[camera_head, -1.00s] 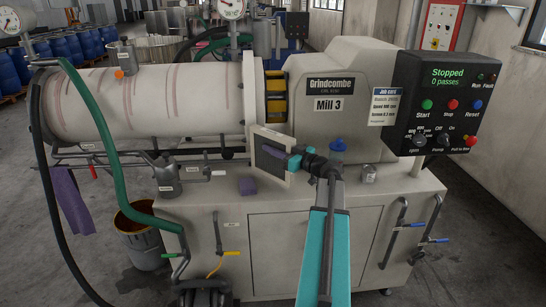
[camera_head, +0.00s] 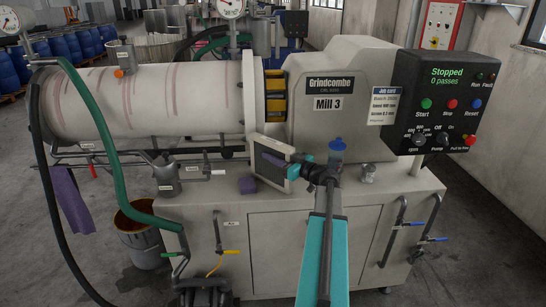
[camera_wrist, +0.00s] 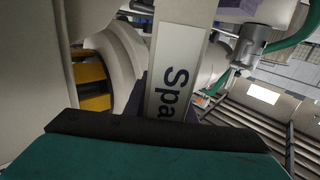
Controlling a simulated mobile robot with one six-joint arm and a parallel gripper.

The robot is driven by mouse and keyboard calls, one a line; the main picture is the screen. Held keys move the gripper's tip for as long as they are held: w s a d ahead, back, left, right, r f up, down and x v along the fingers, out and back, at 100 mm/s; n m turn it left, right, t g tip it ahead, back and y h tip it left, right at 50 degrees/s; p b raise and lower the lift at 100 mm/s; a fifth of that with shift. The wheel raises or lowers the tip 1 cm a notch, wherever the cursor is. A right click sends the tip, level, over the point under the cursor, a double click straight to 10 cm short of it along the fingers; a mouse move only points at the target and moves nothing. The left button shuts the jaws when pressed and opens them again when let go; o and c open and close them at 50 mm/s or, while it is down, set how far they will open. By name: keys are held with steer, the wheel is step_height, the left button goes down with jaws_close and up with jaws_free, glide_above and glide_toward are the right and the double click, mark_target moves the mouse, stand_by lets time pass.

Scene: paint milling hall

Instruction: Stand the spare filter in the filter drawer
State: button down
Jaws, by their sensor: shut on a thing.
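The spare filter (camera_head: 287,172) is a flat square frame with a pale rim and a dark mesh face. My gripper (camera_head: 297,167) is shut on its right edge and holds it upright, slightly tilted in the picture, above the mill's cabinet top. In the wrist view the pale filter edge (camera_wrist: 168,80) carries a label reading "Spa", and the teal and black finger hides its lower end. I cannot make out the filter drawer with certainty in either view.
Mill 3 (camera_head: 330,95) stands behind the filter, with its long barrel (camera_head: 150,100) to the left. A purple block (camera_head: 247,185), a blue-topped bottle (camera_head: 337,152) and a small metal cup (camera_head: 367,173) are close by. The control box (camera_head: 445,102) is at right.

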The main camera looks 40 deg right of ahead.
steer(key=c, duration=1.5)
jaws_free()
steer(key=shift+r+p, duration=0.15)
steer(key=shift+p, duration=0.2)
steer(key=s+b, duration=0.1)
steer(key=s, duration=0.3)
steer(key=s+b, duration=0.1)
steer(key=s, duration=0.3)
steer(key=s+d, duration=0.1)
steer(key=s, duration=0.3)
steer(key=shift+b, duration=0.4)
